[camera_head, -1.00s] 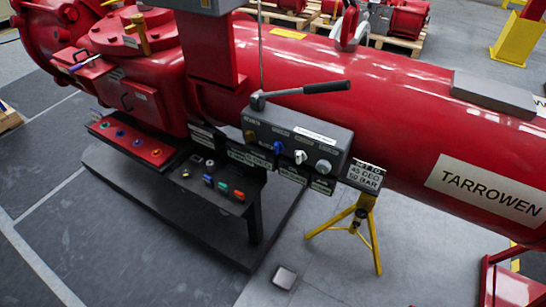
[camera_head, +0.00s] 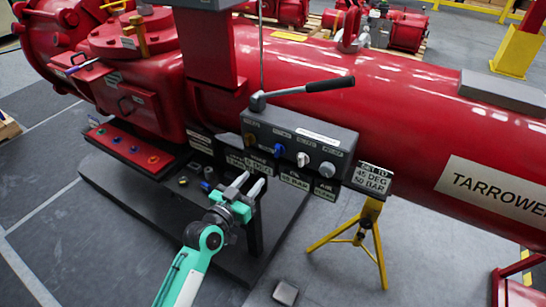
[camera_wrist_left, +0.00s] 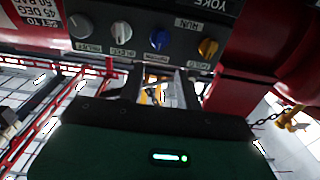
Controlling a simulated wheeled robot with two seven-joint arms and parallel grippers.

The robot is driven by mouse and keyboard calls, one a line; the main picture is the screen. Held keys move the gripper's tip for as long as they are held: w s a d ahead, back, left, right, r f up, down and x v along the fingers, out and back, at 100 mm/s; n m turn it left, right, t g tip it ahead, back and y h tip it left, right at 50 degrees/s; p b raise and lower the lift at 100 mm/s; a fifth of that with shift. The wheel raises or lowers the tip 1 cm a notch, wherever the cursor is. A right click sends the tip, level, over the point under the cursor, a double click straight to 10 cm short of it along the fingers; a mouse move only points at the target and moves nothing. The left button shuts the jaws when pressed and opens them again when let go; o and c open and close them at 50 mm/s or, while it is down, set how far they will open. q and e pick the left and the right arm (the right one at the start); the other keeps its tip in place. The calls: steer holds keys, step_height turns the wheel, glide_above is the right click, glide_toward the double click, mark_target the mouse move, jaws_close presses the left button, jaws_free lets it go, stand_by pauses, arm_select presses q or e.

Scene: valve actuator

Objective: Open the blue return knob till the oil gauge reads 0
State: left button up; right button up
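The blue return knob (camera_head: 279,150) is on the front of a dark grey control box fixed to the red actuator. In the left wrist view the blue knob (camera_wrist_left: 159,40) sits above my fingers, between a white knob (camera_wrist_left: 120,32) and a yellow knob (camera_wrist_left: 207,48). My left gripper (camera_head: 248,186) is below and left of the control box, its two fingers apart with nothing between them. In the left wrist view my left gripper (camera_wrist_left: 158,78) points up toward the knobs, not touching them. I cannot make out an oil gauge face. My right gripper is out of view.
The control box (camera_head: 301,136) carries a black-handled lever (camera_head: 305,88) on top. A dark stand with small coloured fittings is behind my left arm. A panel of coloured buttons (camera_head: 130,147) is at left. A yellow tripod stand (camera_head: 367,232) is at right.

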mark_target(276, 153)
arm_select(q)
steer(key=p+x, duration=0.1)
steer(key=x, duration=1.1)
steer(key=shift+w+d, duration=0.15)
steer(key=shift+w, duration=0.05)
jaws_close()
